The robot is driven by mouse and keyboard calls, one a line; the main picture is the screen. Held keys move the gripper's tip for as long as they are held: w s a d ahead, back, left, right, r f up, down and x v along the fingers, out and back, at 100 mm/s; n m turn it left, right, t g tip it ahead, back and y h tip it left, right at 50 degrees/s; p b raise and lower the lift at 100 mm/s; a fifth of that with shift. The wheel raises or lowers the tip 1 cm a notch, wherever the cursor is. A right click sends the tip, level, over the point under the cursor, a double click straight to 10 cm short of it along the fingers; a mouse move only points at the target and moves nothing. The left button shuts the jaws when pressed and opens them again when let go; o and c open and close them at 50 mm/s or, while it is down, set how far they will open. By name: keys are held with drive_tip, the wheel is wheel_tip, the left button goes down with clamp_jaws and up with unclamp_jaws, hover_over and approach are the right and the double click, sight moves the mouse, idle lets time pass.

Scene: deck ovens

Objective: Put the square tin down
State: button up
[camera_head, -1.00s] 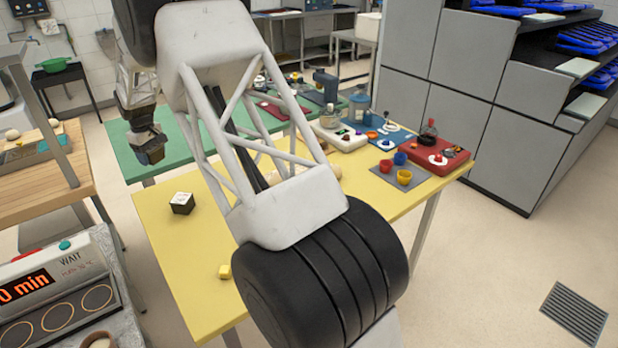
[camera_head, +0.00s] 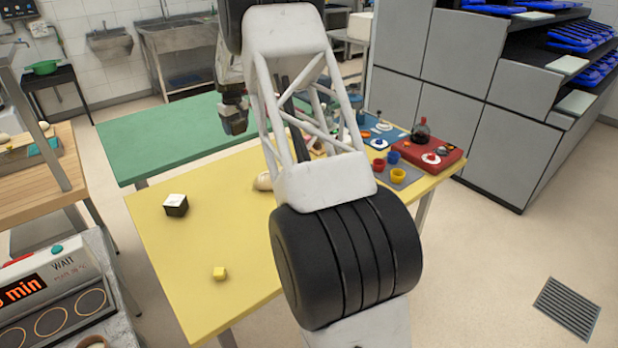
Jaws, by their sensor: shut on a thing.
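My gripper (camera_head: 233,112) is small and far off, beyond my own arm links. It hangs over the right part of the green table (camera_head: 155,140), near the yellow table's back edge. It is shut on a dark, boxy thing, the square tin (camera_head: 235,126), which shows below the jaws. The fingers themselves are hard to make out. The tin appears to be above the tabletop; I cannot tell how high.
The yellow table (camera_head: 165,265) holds a dark cube with a white top (camera_head: 176,205), a small yellow block (camera_head: 219,273) and a pale roll (camera_head: 263,182). Cups (camera_head: 398,175) and a red tray (camera_head: 445,150) stand at its right. My arm hides its middle. The green table's left is clear.

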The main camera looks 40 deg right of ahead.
drive_tip(key=s+d+m, duration=0.1)
drive_tip(key=d, duration=0.5)
hover_over(258, 162)
wheel_tip(258, 162, down, 4)
drive_tip(key=shift+s+f, duration=0.15)
drive_tip(key=shift+f, duration=0.4)
drive_tip(key=shift+f, duration=3.1)
drive_tip(key=shift+f, duration=0.15)
drive_tip(key=shift+f, duration=1.75)
drive_tip(key=shift+f, duration=0.1)
